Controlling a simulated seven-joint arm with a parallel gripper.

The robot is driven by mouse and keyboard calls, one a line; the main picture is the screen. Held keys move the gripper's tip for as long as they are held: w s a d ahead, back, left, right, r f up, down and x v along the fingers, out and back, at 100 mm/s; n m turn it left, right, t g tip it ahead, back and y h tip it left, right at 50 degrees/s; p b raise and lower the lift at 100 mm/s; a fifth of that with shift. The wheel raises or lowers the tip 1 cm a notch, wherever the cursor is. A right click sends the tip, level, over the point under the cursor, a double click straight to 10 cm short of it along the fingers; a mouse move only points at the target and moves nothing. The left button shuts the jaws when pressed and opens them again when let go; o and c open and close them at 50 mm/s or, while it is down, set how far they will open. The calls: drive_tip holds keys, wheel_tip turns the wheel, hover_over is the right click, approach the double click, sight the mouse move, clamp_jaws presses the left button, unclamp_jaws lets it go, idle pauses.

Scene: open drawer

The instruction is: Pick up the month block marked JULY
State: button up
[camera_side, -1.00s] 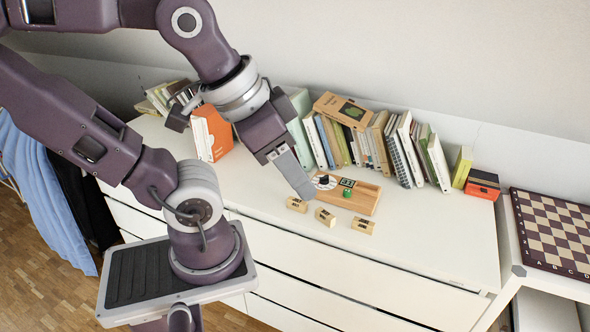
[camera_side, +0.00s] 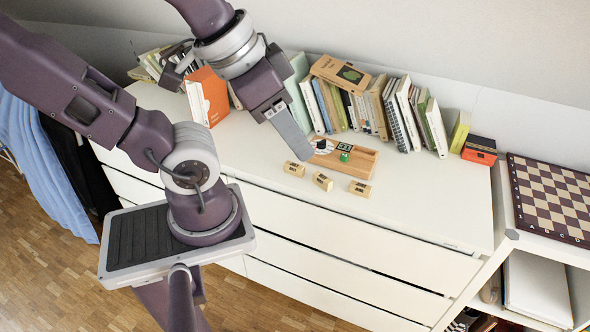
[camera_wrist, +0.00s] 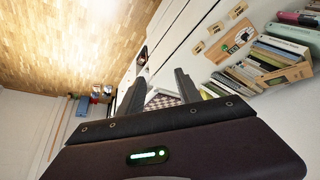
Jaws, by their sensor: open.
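Three small wooden blocks lie in a loose row on the white dresser top in the side view: a left block (camera_side: 294,168), a middle block (camera_side: 322,181) and a right block (camera_side: 360,189). Each has dark marks too small to read, so I cannot tell which says JULY. Behind them is a wooden calendar base (camera_side: 365,161) with a round dial and a green piece. My gripper (camera_side: 302,153) is empty, its tip appearing just above the left block in the picture; height is unclear. In the wrist view, my gripper (camera_wrist: 160,82) is open, with the blocks (camera_wrist: 214,28) off to the upper right.
A row of books (camera_side: 395,112) lines the dresser's back, with an orange binder (camera_side: 207,97) at left and an orange-black box (camera_side: 479,150) at right. A chessboard (camera_side: 553,195) lies on the right-hand shelf. The dresser top (camera_side: 430,205) is clear right of the blocks.

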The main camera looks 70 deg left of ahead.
drive_tip(key=shift+o, duration=0.5)
drive_tip(key=o, duration=0.3)
